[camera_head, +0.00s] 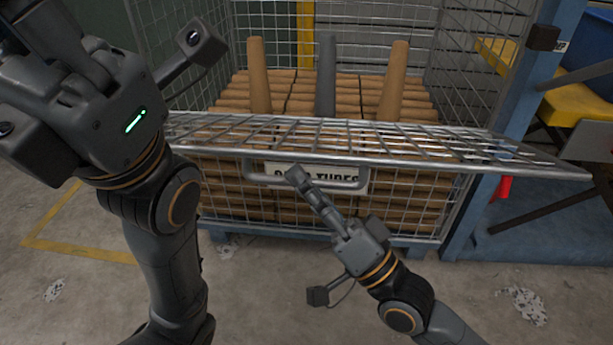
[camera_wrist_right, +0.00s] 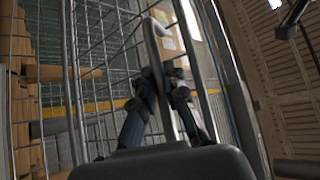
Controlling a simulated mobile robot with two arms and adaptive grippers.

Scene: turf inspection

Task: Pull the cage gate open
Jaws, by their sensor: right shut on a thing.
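The cage gate (camera_head: 400,143) is a wire-mesh panel at the front of the wire cage. It is tilted outward towards me, seen nearly edge-on, with its near rail above the cage's lower front mesh. A metal loop handle (camera_head: 262,181) hangs from that rail. My right gripper (camera_head: 298,176) is shut on the handle; in the right wrist view its fingers (camera_wrist_right: 165,90) close around the handle bar (camera_wrist_right: 153,50). My left gripper (camera_head: 40,25) is raised at the upper left, large and close; its fingertips are not clear.
Stacked brown tubes (camera_head: 330,90) fill the cage, with a few standing upright. A partly hidden sign (camera_head: 345,177) is on the lower front. A blue post (camera_head: 520,110) and a yellow surface (camera_head: 575,105) are at right. The floor (camera_head: 260,300) in front is clear.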

